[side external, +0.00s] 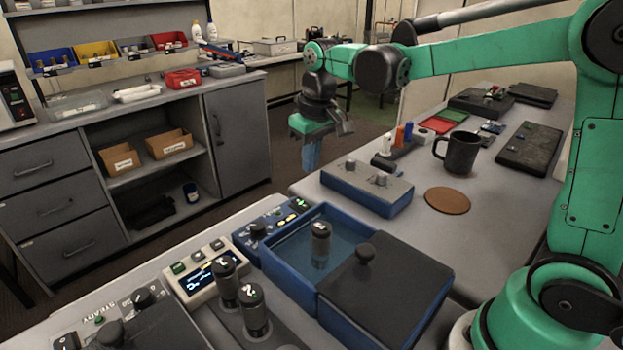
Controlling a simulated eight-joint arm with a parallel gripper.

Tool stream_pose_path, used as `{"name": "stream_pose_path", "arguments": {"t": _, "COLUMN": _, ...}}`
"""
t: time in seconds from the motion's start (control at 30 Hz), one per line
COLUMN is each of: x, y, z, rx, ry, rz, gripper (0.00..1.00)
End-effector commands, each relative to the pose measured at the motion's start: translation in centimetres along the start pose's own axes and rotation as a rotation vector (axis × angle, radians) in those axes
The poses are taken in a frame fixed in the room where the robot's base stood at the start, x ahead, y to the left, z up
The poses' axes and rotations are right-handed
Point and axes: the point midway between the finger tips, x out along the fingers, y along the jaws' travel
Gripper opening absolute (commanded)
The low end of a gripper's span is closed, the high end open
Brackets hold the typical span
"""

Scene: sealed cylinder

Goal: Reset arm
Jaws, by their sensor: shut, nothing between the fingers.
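My gripper (311,158) hangs at the end of my green arm, pointing down over the gap between the cabinet and the bench. Its blue fingers look shut and empty. A dark cylinder (321,235) with a mark on its top stands in the water of a blue bath (283,272). A black lid (385,287) with a round knob lies to the right of the open water and covers the right part of the blue casing. Two more dark cylinders, one (225,280) marked 1 and one (253,310) marked 2, stand upright in a dark rack (278,333).
A blue-grey box (367,187) with two knobs, a black mug (461,152) and a brown coaster (447,200) sit on the right bench. Instruments (208,268) with displays stand left of the bath. A grey cabinet (236,135) stands behind. The air around my gripper looks clear.

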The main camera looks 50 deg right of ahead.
Motion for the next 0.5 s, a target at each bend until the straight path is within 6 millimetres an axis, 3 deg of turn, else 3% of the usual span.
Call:
{"name": "stream_pose_path", "arguments": {"t": 0.2, "x": -2.2, "y": -1.4, "z": 4.8, "rx": -0.001, "ry": 0.204, "rz": 0.004, "gripper": 0.00}}
{"name": "stream_pose_path", "arguments": {"t": 0.5, "x": -1.4, "y": -2.5, "z": 9.6, "rx": 0.002, "ry": 0.428, "rz": -0.006, "gripper": 0.00}}
